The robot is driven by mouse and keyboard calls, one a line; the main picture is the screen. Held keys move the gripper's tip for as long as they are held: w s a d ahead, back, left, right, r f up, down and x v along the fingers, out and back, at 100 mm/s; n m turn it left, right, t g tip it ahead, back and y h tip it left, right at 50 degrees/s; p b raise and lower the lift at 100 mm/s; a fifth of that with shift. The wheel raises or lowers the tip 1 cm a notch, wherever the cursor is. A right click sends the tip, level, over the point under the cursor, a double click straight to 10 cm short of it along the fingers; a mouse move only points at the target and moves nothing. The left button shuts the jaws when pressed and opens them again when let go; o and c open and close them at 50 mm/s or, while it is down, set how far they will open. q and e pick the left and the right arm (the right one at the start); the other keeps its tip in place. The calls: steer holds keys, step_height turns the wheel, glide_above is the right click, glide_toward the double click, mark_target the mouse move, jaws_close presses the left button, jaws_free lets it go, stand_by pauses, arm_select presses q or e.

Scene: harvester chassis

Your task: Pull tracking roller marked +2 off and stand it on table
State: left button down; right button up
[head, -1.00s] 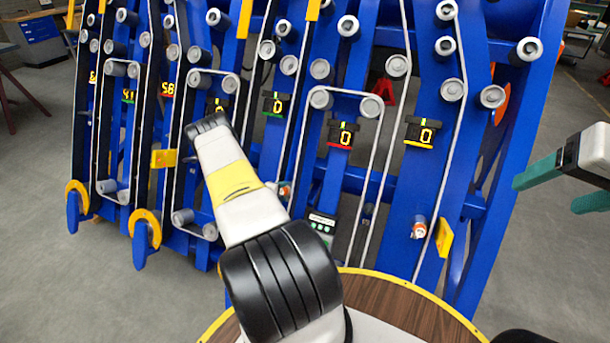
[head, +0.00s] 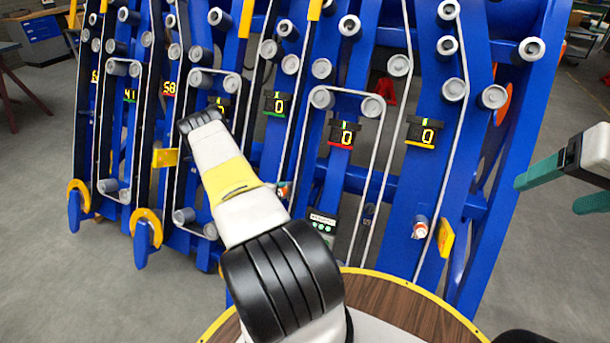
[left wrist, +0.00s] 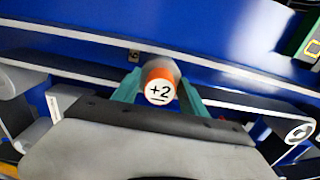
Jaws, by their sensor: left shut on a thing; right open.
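The roller marked +2 (left wrist: 160,86) has a white face and an orange band. In the left wrist view it sits between the teal fingers of my left gripper (left wrist: 158,88), which is shut on it. The blue chassis is close behind it; I cannot tell whether the roller is still seated. In the head view my left forearm hides this gripper. My right gripper (head: 548,195) is open and empty at the right edge. The round wooden table (head: 425,312) with a yellow rim is at the bottom, partly hidden by my left arm.
The blue chassis (head: 490,210) carries many grey rollers, white belts and number displays (head: 421,131). Another orange-and-white roller (head: 419,229) is at lower right beside a yellow plate (head: 446,238). One more (head: 283,190) shows partly behind my left forearm. The table's right part looks clear.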

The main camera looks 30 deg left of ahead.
arm_select(q)
steer(key=v, duration=0.8)
steer(key=shift+r, duration=0.25)
stand_by(1.1)
steer(key=shift+d, duration=0.1)
stand_by(0.6)
